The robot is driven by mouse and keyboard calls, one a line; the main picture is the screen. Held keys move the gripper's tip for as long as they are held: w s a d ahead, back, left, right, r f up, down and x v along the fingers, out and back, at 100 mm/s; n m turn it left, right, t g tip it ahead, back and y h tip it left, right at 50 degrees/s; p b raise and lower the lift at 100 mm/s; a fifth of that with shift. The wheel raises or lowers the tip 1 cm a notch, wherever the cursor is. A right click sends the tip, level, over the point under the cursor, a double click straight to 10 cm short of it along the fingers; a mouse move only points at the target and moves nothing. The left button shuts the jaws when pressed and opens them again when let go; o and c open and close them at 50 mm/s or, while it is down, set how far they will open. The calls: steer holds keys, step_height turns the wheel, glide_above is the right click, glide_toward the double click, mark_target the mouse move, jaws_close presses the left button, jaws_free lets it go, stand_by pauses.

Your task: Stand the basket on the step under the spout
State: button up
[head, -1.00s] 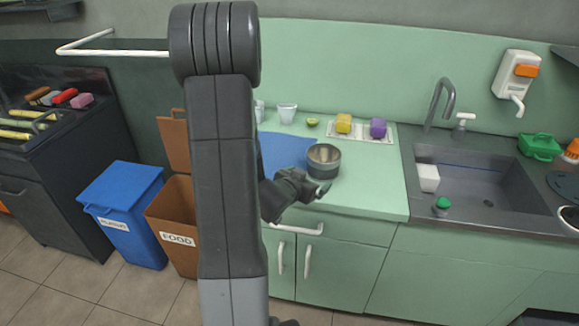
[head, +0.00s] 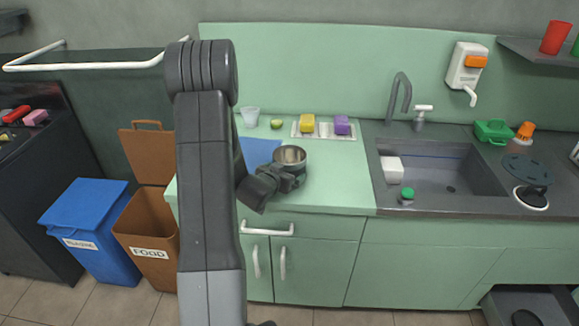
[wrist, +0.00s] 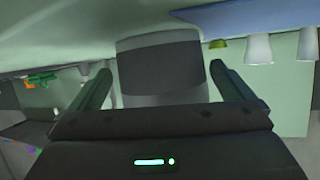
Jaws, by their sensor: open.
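A round metal vessel with a grey band, which appears to be the basket (head: 290,155), stands upright on the green counter near its front left. It also shows in the wrist view (wrist: 160,65), between the two fingers. My gripper (head: 293,180) is open at the near side of the vessel, with a finger on either side in the wrist view (wrist: 164,82). I cannot tell whether the fingers touch it. A white wall unit with an orange part and a downward spout (head: 470,97) hangs above the sink. I cannot make out a step under it.
A blue mat (head: 258,150) lies behind the vessel. A tray with yellow and purple sponges (head: 324,135) is at the back. The sink (head: 440,172) lies to the right, with a white block and a green-topped item at its left edge. Bins stand left.

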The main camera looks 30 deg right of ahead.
steer(key=shift+x, duration=1.4)
steer(key=shift+c, duration=0.2)
steer(key=c, duration=0.7)
steer(key=shift+r, duration=0.1)
